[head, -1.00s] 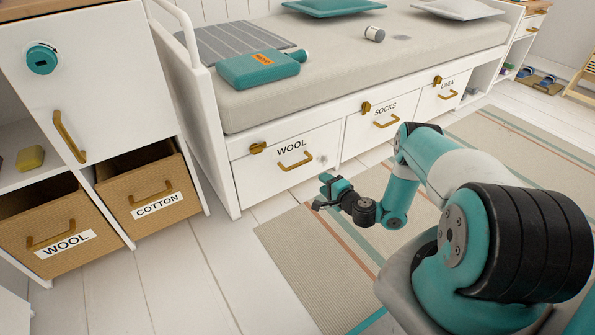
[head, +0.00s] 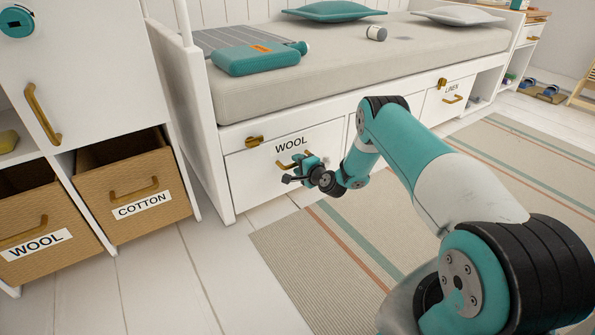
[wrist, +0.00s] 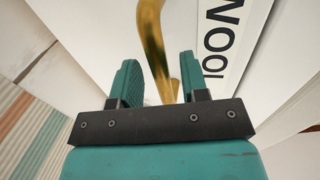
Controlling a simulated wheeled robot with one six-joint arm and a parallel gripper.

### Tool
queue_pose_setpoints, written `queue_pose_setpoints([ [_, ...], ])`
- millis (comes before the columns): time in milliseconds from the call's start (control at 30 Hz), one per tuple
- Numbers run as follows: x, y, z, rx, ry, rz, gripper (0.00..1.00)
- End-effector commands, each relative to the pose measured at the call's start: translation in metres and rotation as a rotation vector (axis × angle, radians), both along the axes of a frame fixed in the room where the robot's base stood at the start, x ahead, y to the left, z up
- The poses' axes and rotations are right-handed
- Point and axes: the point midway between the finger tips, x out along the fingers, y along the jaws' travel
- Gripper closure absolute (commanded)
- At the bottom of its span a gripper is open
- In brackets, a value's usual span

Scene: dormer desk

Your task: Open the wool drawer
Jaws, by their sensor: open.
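The wool drawer (head: 255,180) is the white front at the left end under the bed, marked WOOL. It sits shut, flush with the bed frame. Its brass handle (head: 284,165) is partly hidden behind my gripper (head: 292,172). In the wrist view the handle (wrist: 153,45) rises between the two teal fingers of my gripper (wrist: 158,82), which stand apart on either side of it. I cannot tell whether a finger touches it. The WOOL label also shows in the wrist view (wrist: 222,40). A brass latch (head: 254,141) sits on the frame at the drawer's upper left.
A cardboard box marked WOOL (head: 60,270) and one marked COTTON (head: 172,213) stand in the left cabinet. The linen drawer (head: 440,105) is farther right; my arm hides the socks drawer. The striped rug (head: 300,255) and floor before the drawer are clear.

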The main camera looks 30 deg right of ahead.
Motion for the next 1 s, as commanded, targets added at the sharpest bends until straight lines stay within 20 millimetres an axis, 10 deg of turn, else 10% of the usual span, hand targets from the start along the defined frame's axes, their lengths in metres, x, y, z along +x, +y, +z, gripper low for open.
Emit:
queue_pose_setpoints([
  [367, 0.0091, 0.0003, -0.0008, 0.001, 0.000, -0.001, 0.59],
  [600, 0.0089, 0.0002, -0.0010, 0.001, 0.000, -0.001, 1.00],
  [1000, 0.0080, -0.0016, -0.0012, 0.002, 0.001, -0.002, 1.00],
])
